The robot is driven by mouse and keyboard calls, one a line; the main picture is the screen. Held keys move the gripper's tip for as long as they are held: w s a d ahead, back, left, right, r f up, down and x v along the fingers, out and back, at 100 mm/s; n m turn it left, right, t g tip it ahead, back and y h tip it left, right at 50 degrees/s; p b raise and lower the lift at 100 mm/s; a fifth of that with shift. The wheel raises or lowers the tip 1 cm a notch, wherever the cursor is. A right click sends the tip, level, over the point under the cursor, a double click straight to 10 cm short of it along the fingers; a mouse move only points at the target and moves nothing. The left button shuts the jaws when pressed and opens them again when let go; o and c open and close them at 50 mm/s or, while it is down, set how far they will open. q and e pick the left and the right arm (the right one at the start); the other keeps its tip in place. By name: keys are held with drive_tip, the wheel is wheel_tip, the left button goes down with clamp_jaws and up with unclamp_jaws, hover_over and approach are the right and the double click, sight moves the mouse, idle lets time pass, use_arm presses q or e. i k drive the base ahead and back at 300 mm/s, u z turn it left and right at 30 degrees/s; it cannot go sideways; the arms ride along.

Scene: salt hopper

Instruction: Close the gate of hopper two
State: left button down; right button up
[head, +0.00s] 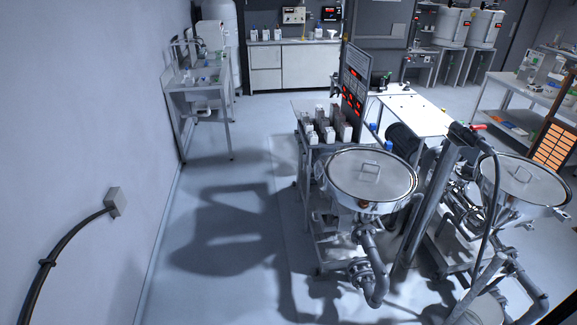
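Two round steel hoppers with flat grey lids stand at the right in the head view. The nearer one (350,188) is right of centre, with grey pipework (375,280) beneath it. The other hopper (520,185) is at the right edge. I see no readable number on either, so I cannot tell which is hopper two. Their outlets are mostly hidden by the bowls and pipes, and I cannot make out a gate or its state. A small red handle (478,127) shows near the top of a grey post between them. Neither of my grippers is in view.
A dark panel with red displays (354,85) stands behind the nearer hopper, beside a cart with several white bottles (312,135). A sink bench (185,85) stands along the left wall. The floor (220,220) left of the hoppers is clear. A cable (50,255) runs along the left wall.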

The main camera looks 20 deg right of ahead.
sight(325, 219)
drive_tip(key=i, duration=1.8)
drive_tip(key=z, duration=1.75)
drive_tip(key=i, duration=0.55)
drive_tip(key=u, duration=0.5)
